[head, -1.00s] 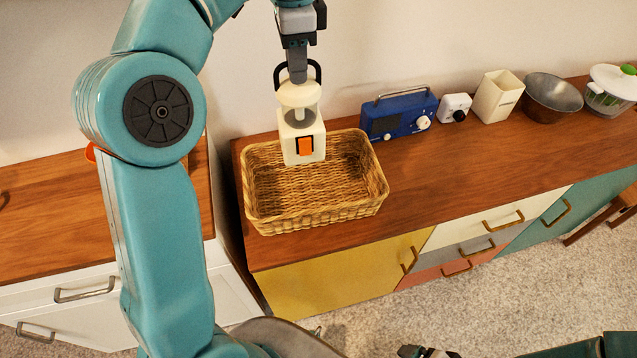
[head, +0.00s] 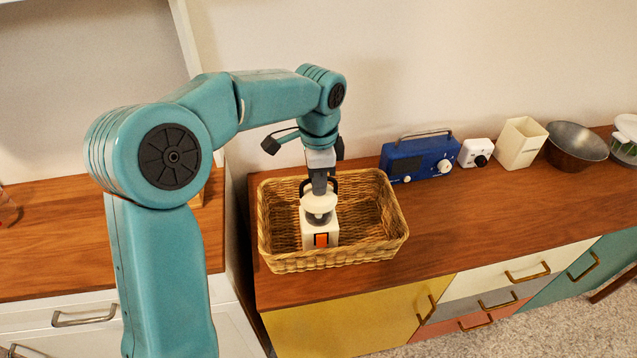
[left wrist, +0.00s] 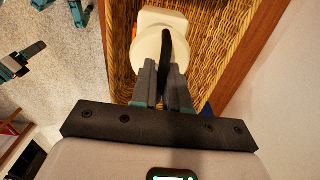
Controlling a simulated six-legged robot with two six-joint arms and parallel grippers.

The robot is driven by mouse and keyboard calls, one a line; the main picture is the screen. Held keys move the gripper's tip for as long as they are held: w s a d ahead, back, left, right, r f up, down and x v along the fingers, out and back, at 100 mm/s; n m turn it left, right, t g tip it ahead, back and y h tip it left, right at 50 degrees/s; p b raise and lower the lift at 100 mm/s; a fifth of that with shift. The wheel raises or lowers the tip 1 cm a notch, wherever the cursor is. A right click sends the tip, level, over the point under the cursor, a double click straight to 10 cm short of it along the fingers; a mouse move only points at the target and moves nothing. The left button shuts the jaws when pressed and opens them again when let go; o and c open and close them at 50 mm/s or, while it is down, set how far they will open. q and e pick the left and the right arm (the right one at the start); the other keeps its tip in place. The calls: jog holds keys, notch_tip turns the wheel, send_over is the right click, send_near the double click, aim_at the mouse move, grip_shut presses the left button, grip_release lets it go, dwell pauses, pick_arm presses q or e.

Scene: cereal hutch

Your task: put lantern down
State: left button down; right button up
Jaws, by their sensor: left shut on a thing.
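The lantern (head: 319,222) is white with a dark handle and an orange square on its front. It is upright inside the wicker basket (head: 345,258), in its left half. Whether its base touches the basket floor is hidden by the front wall. My left gripper (head: 320,190) points down from above and is shut on the lantern's handle. In the left wrist view the gripper (left wrist: 163,92) holds the dark handle, with the white lantern top (left wrist: 150,50) beyond it. My right gripper is not in the head view; a bit of an arm shows at the far left of the left wrist view.
The basket stands on the wooden counter (head: 480,215). To its right are a blue radio (head: 420,158), a small white device (head: 476,152), a cream container (head: 520,143) and a metal bowl (head: 575,146). The basket's right half is empty. The counter front is clear.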

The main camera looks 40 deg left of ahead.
pick_arm(q)
jog(key=shift+s+a+f, duration=0.1)
jog(key=shift+a+f, duration=0.05)
jog(key=shift+f, duration=0.4)
jog(key=c, duration=1.1)
grip_release()
jog(key=shift+r, duration=0.2)
notch_tip(320, 180, up, 12)
jog(key=shift+f+p, duration=0.1)
jog(key=shift+p, duration=0.55)
